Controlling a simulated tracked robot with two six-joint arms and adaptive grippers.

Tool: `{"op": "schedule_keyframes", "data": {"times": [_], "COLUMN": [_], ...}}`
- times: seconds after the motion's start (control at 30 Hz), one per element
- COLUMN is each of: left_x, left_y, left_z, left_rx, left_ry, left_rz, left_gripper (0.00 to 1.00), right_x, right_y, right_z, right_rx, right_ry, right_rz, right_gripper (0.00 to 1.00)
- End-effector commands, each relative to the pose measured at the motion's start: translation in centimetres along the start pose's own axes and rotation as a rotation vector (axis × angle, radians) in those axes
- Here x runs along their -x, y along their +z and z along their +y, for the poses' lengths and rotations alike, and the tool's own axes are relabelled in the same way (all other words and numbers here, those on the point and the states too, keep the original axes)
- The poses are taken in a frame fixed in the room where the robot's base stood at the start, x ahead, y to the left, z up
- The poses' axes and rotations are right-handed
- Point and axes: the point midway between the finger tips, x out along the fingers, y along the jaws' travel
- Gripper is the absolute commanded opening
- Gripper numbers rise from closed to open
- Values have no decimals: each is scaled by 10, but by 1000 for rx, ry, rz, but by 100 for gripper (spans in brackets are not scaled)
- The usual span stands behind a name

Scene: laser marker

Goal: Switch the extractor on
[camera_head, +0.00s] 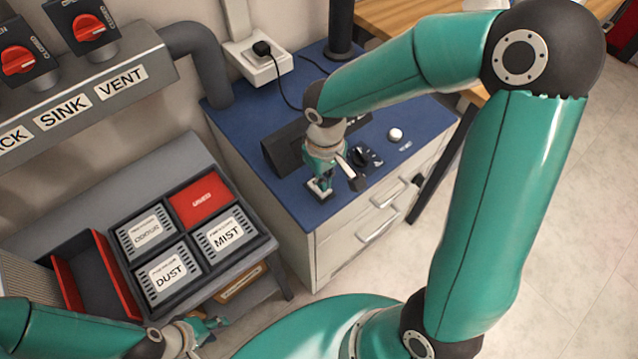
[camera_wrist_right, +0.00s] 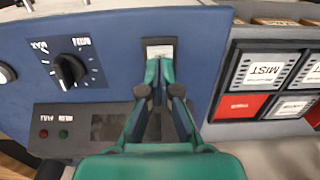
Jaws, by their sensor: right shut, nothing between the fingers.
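The extractor is a pale cabinet with a blue top (camera_head: 240,108). On its top, near the front left corner, is a small switch (camera_head: 313,192) in a dark frame; its pale face (camera_wrist_right: 160,49) shows at the top centre of the right wrist view. My right gripper (camera_head: 321,184) is shut and empty, pointing down at the switch. Its fingertips (camera_wrist_right: 158,72) cover the switch's lower part in the wrist view; I cannot tell whether they touch it. My left gripper (camera_head: 208,326) is low at the left, far from the switch; its opening is unclear.
A black dial (camera_head: 366,156) and a white knob (camera_head: 395,135) are on the blue top, right of my right gripper. The wrist view shows a dark panel with red and green lamps (camera_wrist_right: 54,134). A rack of labelled filter boxes (camera_head: 205,199) stands left.

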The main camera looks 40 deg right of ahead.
Motion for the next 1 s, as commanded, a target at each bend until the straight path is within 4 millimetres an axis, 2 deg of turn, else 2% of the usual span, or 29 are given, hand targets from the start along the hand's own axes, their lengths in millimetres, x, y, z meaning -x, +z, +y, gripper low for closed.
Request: {"op": "schedule_keyframes", "data": {"times": [1.0], "left_x": [-14], "left_y": [0], "left_z": [-5], "left_rx": [0], "left_ry": [0], "left_rz": [0], "left_gripper": [40], "right_x": [-15], "right_y": [0], "right_z": [-1], "right_rx": [2], "right_ry": [0], "right_rz": [0], "right_gripper": [0]}}
